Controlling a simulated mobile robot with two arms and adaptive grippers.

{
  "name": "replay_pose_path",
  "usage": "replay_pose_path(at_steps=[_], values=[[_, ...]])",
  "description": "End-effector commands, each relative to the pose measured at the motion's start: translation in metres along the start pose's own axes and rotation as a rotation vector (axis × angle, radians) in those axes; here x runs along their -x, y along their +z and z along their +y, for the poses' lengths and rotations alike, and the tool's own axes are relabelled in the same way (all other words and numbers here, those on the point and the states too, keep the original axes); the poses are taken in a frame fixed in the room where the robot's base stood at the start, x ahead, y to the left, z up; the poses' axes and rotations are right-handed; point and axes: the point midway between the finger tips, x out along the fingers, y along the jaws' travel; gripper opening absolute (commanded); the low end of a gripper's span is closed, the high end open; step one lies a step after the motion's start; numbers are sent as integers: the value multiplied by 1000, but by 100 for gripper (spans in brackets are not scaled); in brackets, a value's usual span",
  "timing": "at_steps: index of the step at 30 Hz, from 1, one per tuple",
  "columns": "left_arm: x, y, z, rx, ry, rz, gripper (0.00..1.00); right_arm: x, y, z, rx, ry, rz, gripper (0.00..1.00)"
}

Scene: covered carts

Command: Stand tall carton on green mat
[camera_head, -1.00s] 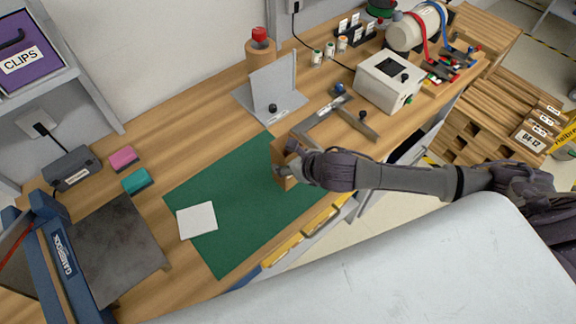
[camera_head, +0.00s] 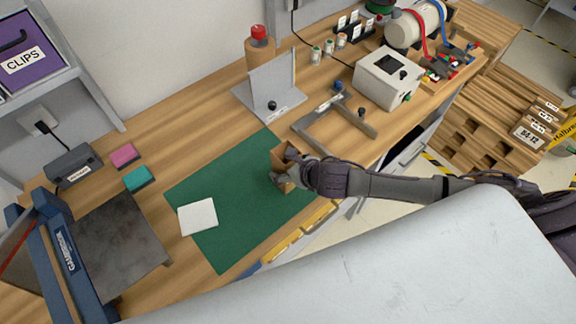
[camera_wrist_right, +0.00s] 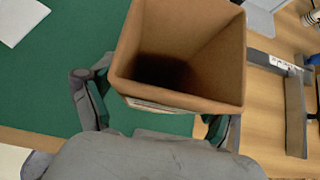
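The tall carton (camera_head: 283,157) is a brown box with an open top. It stands roughly upright at the right part of the green mat (camera_head: 240,185). In the right wrist view its open mouth (camera_wrist_right: 180,55) faces the camera and its base is hidden. My right gripper (camera_head: 286,170) reaches it from the right, with fingers on either side of it, and appears shut on it. In the right wrist view the left finger shows beside the carton and the right one is partly hidden behind it. Whether the base touches the mat is hidden. My left gripper is out of view.
A white square (camera_head: 198,217) lies on the mat's left part. A grey clamp-like frame (camera_head: 335,122) and an angled metal plate (camera_head: 272,90) stand behind the carton. Pink (camera_head: 124,155) and teal (camera_head: 138,178) blocks lie left of the mat. The mat's middle is clear.

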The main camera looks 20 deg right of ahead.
Motion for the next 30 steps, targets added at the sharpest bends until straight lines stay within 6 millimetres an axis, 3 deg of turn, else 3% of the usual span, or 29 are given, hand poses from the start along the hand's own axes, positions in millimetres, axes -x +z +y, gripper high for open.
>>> replay_pose_path(at_steps=[11,24,30], values=[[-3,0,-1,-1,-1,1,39,10,1,-1,2,-1,0,87],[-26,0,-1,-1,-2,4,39,92,0,-1,3,0,0,87],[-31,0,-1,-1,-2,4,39,116,1,0,1,0,1,87]])
